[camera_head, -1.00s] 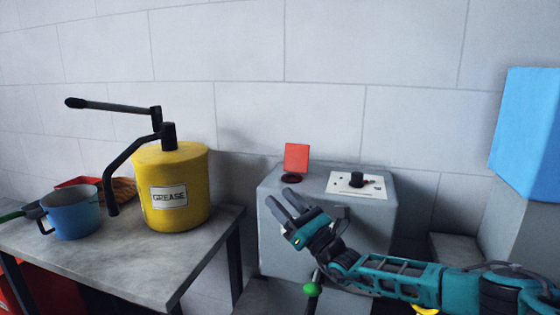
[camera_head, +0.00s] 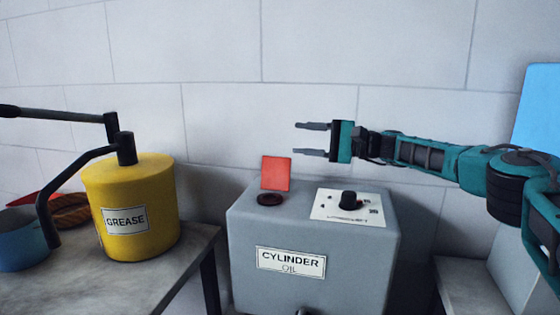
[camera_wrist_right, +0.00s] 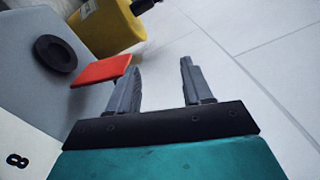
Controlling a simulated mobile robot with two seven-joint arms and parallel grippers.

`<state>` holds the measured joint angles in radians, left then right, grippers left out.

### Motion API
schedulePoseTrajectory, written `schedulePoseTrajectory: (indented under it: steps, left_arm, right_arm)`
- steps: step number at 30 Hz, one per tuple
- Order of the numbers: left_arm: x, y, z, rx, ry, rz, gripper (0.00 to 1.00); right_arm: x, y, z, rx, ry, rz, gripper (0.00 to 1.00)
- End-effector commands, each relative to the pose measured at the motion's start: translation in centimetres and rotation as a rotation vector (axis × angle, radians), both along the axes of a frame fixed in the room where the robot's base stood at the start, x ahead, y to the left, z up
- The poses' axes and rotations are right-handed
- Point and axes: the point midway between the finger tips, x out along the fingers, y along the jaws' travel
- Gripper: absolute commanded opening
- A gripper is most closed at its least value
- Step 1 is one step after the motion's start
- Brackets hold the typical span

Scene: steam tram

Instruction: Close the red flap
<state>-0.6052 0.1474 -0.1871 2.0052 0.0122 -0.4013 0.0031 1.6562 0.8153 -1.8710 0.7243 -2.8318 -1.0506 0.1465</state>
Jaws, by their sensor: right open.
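The red flap (camera_head: 276,173) stands upright, open, behind a dark round opening (camera_head: 270,199) on top of the grey cylinder oil box (camera_head: 315,235). My right gripper (camera_head: 312,139) is open and empty, above and to the right of the flap in the head view, with its fingers pointing left. In the right wrist view the flap (camera_wrist_right: 101,70) shows at the left, near the left finger of the gripper (camera_wrist_right: 155,82). Whether finger and flap touch there I cannot tell. The dark opening (camera_wrist_right: 55,53) is also in that view. My left gripper is not in view.
A white dial plate with a black knob (camera_head: 348,200) sits on the box's top, right of the flap. A yellow grease can (camera_head: 128,210) with a long pump handle and a blue pot (camera_head: 22,245) stand on the table at the left. The wall (camera_head: 225,120) is close behind.

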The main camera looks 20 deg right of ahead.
Motion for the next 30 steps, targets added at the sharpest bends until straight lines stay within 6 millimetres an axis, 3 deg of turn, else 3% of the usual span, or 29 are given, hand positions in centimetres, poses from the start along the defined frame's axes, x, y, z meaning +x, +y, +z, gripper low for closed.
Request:
schedulePoseTrajectory:
  steps: [4,8,19,24,30]
  left_arm:
    - [-0.1,0.0,-0.2,0.0,0.003,-0.001,0.43]
    - [-0.2,0.0,-0.6,0.0,0.008,-0.001,0.43]
    - [-0.4,-0.7,-1.9,-0.012,0.023,-0.009,0.43]
    - [-0.2,-1.2,-1.5,-0.021,0.016,-0.018,0.43]
    - [0.2,-1.2,-1.6,-0.023,0.007,-0.019,0.43]
  right_arm:
    - [-0.1,-0.7,0.2,-0.036,-0.008,-0.007,0.5]
    - [-0.1,-0.8,-0.9,-0.038,-0.005,-0.007,0.5]
    - [-0.1,-0.7,-8.6,-0.035,-0.003,-0.008,0.5]
    - [2.3,2.6,-7.8,-0.036,-0.01,-0.004,0.5]
    - [3.8,4.5,-7.8,-0.037,-0.01,-0.007,0.5]
